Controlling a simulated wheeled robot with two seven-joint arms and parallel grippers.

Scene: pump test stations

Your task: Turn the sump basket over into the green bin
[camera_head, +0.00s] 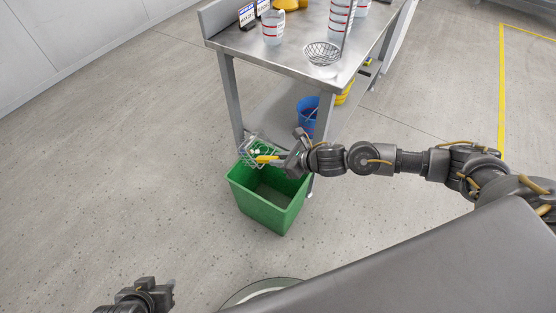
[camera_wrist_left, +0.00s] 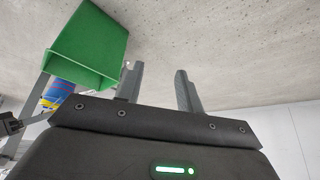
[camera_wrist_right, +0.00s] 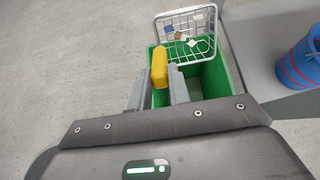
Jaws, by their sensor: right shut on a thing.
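The sump basket (camera_head: 257,151) is a wire basket with a yellow handle (camera_wrist_right: 159,68). My right gripper (camera_head: 285,160) is shut on that handle and holds the basket over the far rim of the green bin. In the right wrist view, the basket (camera_wrist_right: 206,45) looks tilted, and several small pale, tan and blue pieces show in or against its mesh. The green bin (camera_head: 265,211) stands on the floor, and the part of its inside that shows looks empty. My left gripper (camera_head: 162,289) is open and empty, low at the left and apart from the bin.
A steel table (camera_head: 285,55) stands behind the bin, with one leg (camera_head: 231,100) close to it. On the table are a wire strainer (camera_head: 322,54) and measuring jugs (camera_head: 272,27). A blue bucket (camera_head: 307,117) sits under it. The floor left of the bin is clear.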

